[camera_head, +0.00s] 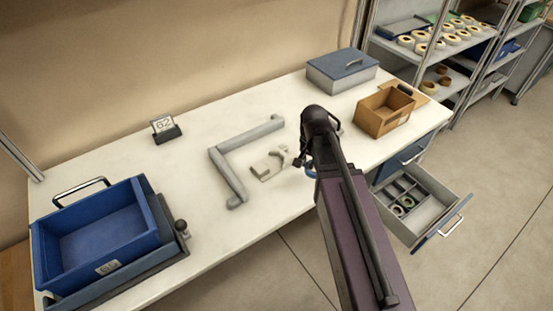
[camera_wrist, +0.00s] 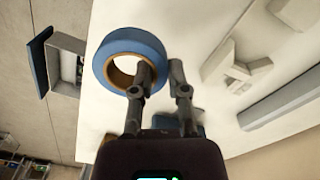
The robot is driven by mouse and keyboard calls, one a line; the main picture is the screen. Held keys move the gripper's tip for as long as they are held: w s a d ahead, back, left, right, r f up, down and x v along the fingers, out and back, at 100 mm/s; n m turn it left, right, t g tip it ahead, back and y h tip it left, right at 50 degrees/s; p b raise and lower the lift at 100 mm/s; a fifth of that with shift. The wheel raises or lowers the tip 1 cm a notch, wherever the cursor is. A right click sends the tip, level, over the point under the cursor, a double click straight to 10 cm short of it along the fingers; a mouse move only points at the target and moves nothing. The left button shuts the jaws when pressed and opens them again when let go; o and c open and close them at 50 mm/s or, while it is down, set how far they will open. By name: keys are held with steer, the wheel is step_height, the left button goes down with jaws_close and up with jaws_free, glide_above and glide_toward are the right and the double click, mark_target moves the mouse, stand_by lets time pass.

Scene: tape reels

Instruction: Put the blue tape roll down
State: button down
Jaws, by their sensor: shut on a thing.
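My gripper (camera_wrist: 160,78) is shut on the wall of the blue tape roll (camera_wrist: 130,42) in the wrist view. One finger is in the roll's hole and the other is outside its rim. In the head view my arm hides most of the gripper (camera_head: 302,160); only a small blue edge of the roll (camera_head: 310,172) shows beside it. The roll is by the front edge of the white table (camera_head: 265,195). I cannot tell its height above the top.
A grey L-shaped rail (camera_head: 228,175) and a small pale fixture (camera_head: 268,166) are beside my gripper. A blue bin (camera_head: 100,235) stands left, a wooden box (camera_head: 384,112) and a lidded grey box (camera_head: 342,72) right. An open drawer (camera_head: 428,213) holds rolls. The table's middle front is clear.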

steer(key=shift+d, duration=0.15)
steer(key=shift+n, duration=0.3)
steer(key=s+a, duration=0.2)
steer(key=a, duration=0.1)
steer(key=s+a, duration=0.5)
steer(key=a, duration=0.1)
steer(key=shift+s, duration=0.2)
steer(key=shift+w, duration=0.1)
steer(key=b, duration=0.1)
glide_above(267, 161)
steer(key=s, duration=0.1)
steer(key=shift+s+d+f, duration=0.1)
steer(key=shift+d+f, duration=0.15)
steer(key=shift+f, duration=0.45)
steer(key=shift+w+a, duration=0.2)
steer(key=shift+w, duration=0.35)
steer(key=shift+f+b, duration=1.8)
steer(key=shift+b, duration=0.2)
